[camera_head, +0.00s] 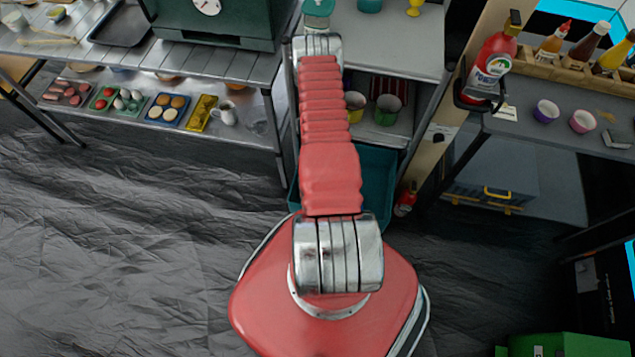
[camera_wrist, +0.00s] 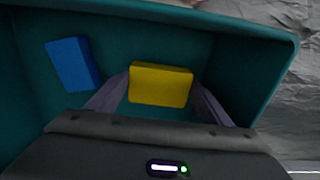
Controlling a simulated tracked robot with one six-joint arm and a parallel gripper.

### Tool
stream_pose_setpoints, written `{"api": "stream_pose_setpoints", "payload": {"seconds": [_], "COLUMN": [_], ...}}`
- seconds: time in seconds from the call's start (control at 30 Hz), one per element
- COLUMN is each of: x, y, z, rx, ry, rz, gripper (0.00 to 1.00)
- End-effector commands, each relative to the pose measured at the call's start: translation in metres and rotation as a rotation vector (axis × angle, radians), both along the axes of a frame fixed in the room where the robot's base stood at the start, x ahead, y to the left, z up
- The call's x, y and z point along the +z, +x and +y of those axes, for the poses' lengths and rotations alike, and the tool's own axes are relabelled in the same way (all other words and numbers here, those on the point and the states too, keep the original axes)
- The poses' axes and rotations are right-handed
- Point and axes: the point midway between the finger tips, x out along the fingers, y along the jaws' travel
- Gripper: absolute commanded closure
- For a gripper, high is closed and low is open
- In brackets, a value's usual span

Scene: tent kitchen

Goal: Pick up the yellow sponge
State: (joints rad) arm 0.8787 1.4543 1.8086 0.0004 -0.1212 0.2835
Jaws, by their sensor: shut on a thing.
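The yellow sponge (camera_wrist: 160,84) is between the two fingers of my gripper (camera_wrist: 162,92) in the wrist view, with a finger against each of its short sides. My gripper is shut on it, inside a teal bin (camera_wrist: 270,55). I cannot tell whether the sponge still touches the bin's floor. In the head view part of the teal bin (camera_head: 376,185) shows beside my red arm, low by the shelf unit; my gripper and the sponge are hidden there.
A blue sponge (camera_wrist: 73,64) lies in the bin, left of my gripper. The bin's walls surround my fingers. In the head view a metal shelf (camera_head: 235,75) stands left and a table (camera_head: 560,120) with bottles and cups stands right. The dark crumpled floor (camera_head: 130,240) at left is clear.

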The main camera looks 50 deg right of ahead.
Motion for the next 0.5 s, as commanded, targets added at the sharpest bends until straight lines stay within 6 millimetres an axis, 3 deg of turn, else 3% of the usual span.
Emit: {"api": "stream_pose_setpoints", "payload": {"seconds": [0.3, 0.5], "x": [0.047, 0.064], "y": [0.000, 0.000], "z": [0.000, 0.000], "rx": [0.000, 0.000], "ry": [-0.001, -0.001], "rz": [0.000, 0.000], "gripper": [0.51, 0.51]}}
